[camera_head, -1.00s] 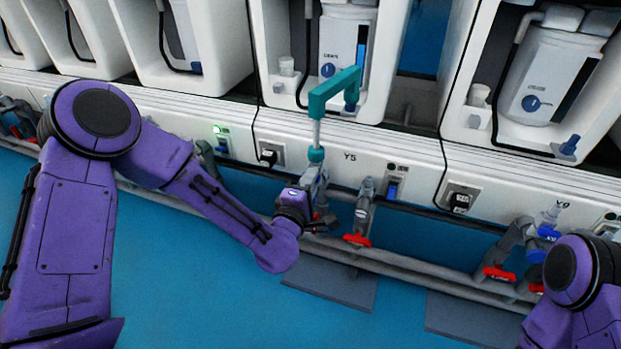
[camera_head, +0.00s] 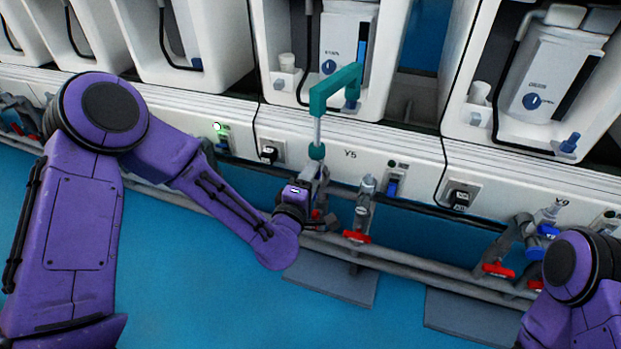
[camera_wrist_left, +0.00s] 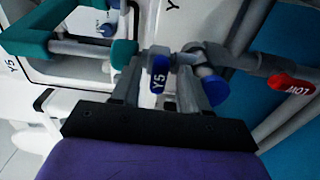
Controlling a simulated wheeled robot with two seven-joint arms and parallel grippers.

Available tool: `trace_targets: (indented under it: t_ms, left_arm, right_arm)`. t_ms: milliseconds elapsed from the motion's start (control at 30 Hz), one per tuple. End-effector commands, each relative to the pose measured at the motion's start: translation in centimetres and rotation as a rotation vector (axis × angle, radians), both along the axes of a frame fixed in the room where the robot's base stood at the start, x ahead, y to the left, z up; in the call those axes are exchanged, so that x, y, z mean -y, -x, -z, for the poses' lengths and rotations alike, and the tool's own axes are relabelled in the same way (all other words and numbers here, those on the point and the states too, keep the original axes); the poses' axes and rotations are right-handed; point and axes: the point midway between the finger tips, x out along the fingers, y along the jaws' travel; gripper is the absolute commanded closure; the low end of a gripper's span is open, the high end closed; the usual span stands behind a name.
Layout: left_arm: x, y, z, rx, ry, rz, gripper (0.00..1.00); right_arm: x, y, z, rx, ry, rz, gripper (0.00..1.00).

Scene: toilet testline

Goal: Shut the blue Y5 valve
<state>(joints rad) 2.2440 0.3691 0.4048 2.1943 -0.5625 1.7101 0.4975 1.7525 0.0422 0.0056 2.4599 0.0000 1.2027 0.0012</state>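The blue Y5 valve handle (camera_wrist_left: 160,74) shows in the left wrist view, with its white Y5 label facing the camera. My left gripper (camera_wrist_left: 160,70) has its two grey fingers spread apart, one on each side of the labelled blue part, with gaps visible. Another blue part (camera_wrist_left: 213,90) lies just right of the right finger. In the head view my left gripper (camera_head: 318,195) is at the pipe below the teal pipe (camera_head: 318,110) and hides the valve handle there. My right arm shows at the lower right, but its gripper is out of frame.
Grey pipes (camera_head: 420,262) run along the white test stations. Another red handle (camera_head: 497,270) is near my right arm. The blue floor in front is clear.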

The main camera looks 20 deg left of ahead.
Motion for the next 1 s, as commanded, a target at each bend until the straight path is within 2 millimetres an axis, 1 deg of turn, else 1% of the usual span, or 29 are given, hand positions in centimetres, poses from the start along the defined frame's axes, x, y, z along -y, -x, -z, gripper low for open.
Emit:
trace_targets:
  t_ms: [167,267,367,500,600,700,800,1000]
  left_arm:
    - [0.1,0.1,0.0,0.000,0.001,0.002,0.55]
    - [0.1,0.9,-0.1,-0.001,0.000,0.003,0.55]
    - [0.0,2.9,-0.2,-0.003,0.001,0.003,0.55]
    - [-0.1,6.5,0.0,-0.003,-0.001,0.005,0.55]
    - [-0.2,8.5,0.0,-0.003,-0.001,0.004,0.55]
    - [-0.3,9.9,0.0,-0.001,-0.002,0.002,0.55]
    - [-0.4,10.5,0.0,-0.001,-0.001,0.001,0.55]
    - [-0.4,10.6,0.0,0.000,0.000,-0.001,0.55]
  right_arm:
    - [0.0,0.0,0.0,0.000,0.000,0.000,0.57]
    - [0.0,0.0,-0.2,0.000,0.000,0.000,0.57]
    - [0.0,0.0,-0.6,0.001,0.001,0.000,0.57]
    - [0.0,-0.1,-0.8,0.002,0.001,0.000,0.57]
    - [0.1,-0.1,-1.0,0.001,0.001,-0.001,0.57]
    - [0.1,-0.1,-1.1,0.001,0.001,-0.001,0.57]
    - [0.1,-0.1,-1.1,0.001,0.001,-0.001,0.57]
    - [0.1,-0.1,-1.1,0.001,0.001,-0.001,0.57]
